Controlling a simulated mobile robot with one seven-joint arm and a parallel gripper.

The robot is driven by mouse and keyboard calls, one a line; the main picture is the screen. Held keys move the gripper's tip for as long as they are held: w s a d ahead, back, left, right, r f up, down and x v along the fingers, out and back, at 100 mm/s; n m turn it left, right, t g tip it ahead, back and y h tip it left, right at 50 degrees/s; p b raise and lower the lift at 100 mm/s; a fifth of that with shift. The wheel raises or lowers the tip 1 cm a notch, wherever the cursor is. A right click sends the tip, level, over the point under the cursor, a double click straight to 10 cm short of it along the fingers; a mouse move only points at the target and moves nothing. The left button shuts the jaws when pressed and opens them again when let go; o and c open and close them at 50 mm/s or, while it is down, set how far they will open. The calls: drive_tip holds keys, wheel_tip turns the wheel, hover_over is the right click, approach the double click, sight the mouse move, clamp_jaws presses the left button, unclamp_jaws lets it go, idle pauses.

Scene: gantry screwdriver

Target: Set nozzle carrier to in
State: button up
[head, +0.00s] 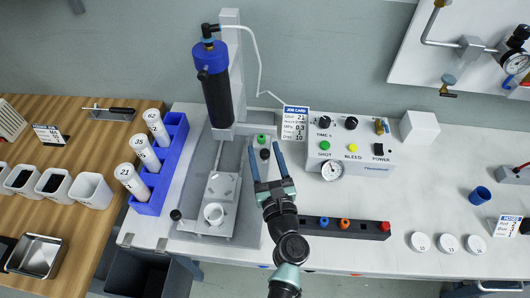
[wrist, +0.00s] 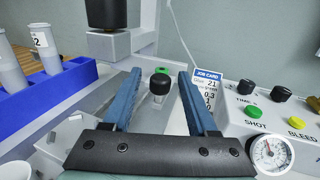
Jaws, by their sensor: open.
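My gripper (head: 265,160) is open, its two blue fingers reaching to either side of a black knob (head: 265,154) on the grey gantry base. In the wrist view the black knob (wrist: 160,86) stands upright between the fingers, apart from both, with a green piece (wrist: 162,70) just behind it. Left of my gripper, a grey block (head: 221,188) with a white ring-shaped cup (head: 214,213) sits on the base. A black cylinder (head: 215,90) with a blue cap hangs on the column above. I cannot tell for sure which part is the nozzle carrier.
A control box (head: 345,148) with buttons and a gauge stands close on the right, with a job card (head: 295,122) beside it. A blue rack (head: 165,185) holds white tubes at left. A dark strip with coloured plugs (head: 345,225) lies in front. A second black knob (head: 175,214) sits at the base's front left.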

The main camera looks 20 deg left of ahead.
clamp_jaws()
idle(1.4)
